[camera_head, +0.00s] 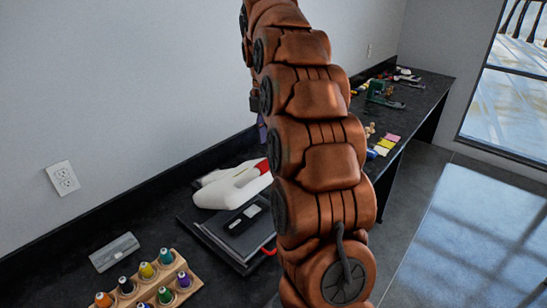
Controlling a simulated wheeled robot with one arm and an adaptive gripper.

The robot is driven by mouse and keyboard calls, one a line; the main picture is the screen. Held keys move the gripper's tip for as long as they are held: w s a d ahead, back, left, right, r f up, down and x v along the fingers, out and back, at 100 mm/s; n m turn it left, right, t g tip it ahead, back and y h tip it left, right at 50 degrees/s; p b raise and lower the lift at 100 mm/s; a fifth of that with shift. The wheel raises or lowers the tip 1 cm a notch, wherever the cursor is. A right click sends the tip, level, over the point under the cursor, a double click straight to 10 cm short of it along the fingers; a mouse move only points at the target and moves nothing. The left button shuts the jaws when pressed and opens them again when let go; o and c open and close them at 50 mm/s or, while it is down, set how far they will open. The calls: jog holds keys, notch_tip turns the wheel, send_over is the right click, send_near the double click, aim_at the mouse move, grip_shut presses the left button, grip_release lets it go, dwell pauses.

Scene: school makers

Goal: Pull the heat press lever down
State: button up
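The heat press (228,188) is on the dark counter, left of my arm. It has a white upper body and a dark flat base. A red part (263,166) shows at the upper right of the white body, beside my arm. Another small red part shows low at the front right edge. I cannot tell which red part is the lever, as my copper-coloured arm covers the press's right side. My gripper is not in view.
Coloured notes (387,143) and a green tool (377,90) are farther right. Floor is clear at right.

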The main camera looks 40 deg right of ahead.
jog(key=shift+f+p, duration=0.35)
jog(key=shift+p, duration=0.05)
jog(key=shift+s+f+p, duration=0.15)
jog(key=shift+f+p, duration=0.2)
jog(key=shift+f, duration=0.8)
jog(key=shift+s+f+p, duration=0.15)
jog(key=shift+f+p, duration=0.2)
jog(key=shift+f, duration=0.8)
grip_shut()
